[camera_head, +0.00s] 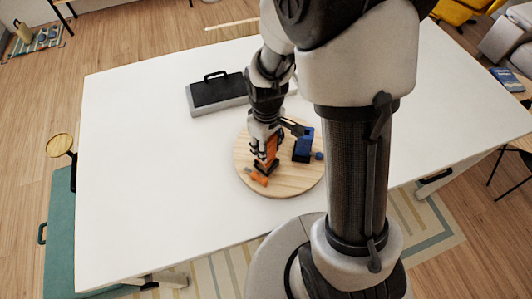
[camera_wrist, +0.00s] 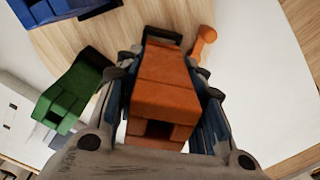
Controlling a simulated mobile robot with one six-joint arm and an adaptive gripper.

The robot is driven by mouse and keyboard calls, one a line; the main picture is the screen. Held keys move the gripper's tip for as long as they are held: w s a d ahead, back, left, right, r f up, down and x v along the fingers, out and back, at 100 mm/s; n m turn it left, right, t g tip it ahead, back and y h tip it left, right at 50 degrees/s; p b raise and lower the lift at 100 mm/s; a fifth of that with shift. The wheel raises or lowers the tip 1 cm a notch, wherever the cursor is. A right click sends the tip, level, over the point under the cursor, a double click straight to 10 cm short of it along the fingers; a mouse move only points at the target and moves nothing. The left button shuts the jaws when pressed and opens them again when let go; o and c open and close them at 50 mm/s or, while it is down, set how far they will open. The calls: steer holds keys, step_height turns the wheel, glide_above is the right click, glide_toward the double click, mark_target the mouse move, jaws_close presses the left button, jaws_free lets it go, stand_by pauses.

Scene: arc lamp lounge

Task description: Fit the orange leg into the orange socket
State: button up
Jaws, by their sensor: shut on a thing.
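The orange leg (camera_head: 269,152) is an upright block over a round wooden board (camera_head: 290,186). In the wrist view the leg (camera_wrist: 160,90) shows a dark square opening in its near end. My gripper (camera_head: 267,147) is shut on it, with a finger on each side. A black piece (camera_wrist: 163,34) shows at the leg's far, lower end; it seems to belong to the orange socket. A small orange peg-shaped part (camera_head: 257,177) lies low beside it, also seen in the wrist view (camera_wrist: 203,44). I cannot tell whether the leg is seated in the socket or just above it.
A blue block (camera_head: 304,141) stands on the board to the right, with a small blue part (camera_head: 319,156) beside it. A green block (camera_wrist: 72,96) is left of my gripper in the wrist view. A dark-topped grey case (camera_head: 218,90) lies farther back. The white table's left side is clear.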

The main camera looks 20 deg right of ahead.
steer(key=shift+f+b, duration=0.45)
steer(key=shift+f, duration=1.6)
steer(key=shift+f, duration=0.15)
steer(key=o, duration=1.2)
